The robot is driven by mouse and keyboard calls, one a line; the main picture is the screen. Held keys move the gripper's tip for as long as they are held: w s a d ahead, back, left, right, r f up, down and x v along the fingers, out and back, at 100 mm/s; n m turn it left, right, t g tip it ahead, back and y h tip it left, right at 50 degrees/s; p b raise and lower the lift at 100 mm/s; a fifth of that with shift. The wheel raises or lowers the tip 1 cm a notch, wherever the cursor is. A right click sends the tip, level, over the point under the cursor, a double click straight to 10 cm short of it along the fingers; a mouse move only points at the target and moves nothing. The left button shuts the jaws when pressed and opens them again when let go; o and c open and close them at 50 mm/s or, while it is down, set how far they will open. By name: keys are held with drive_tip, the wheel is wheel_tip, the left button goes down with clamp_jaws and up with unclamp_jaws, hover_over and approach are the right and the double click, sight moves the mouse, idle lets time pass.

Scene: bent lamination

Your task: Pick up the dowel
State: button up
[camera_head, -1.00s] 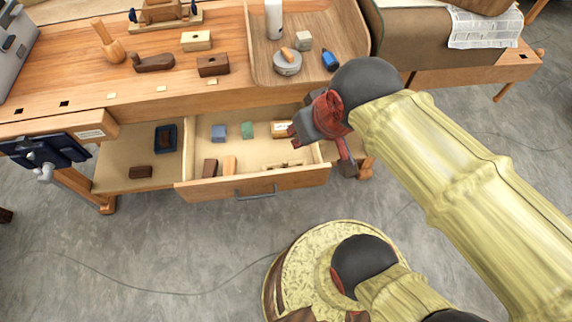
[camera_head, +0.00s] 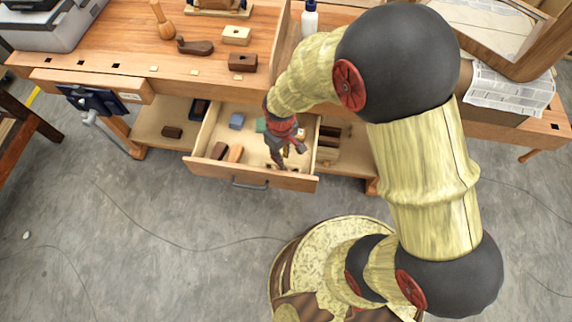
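The open drawer (camera_head: 207,171) under the workbench holds several small pieces. I cannot tell for certain which one is the dowel. A light orange wooden piece (camera_head: 236,153) lies at the front left, beside a dark brown piece (camera_head: 219,151). A blue block (camera_head: 237,121) is further back, and a green block (camera_head: 261,125) is partly hidden by my arm. My gripper (camera_head: 283,160) points down over the right part of the drawer, by its front wall. It hides whatever lies beneath it. Its fingers are too small and overlapped to show whether they are open or shut.
The drawer's front panel (camera_head: 240,178) and side walls stand close around my gripper. Right of the drawer, dark wooden pieces (camera_head: 328,144) lie on a shelf. On the bench are a mallet (camera_head: 163,22), a dark plane (camera_head: 201,46) and blocks. A blue vise (camera_head: 92,100) sticks out at left.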

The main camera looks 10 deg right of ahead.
wheel_tip(320, 180, down, 7)
drive_tip(key=shift+f+b, duration=0.1)
drive_tip(key=shift+b, duration=1.1)
drive_tip(key=shift+c, duration=0.5)
drive_tip(key=shift+c, duration=1.4)
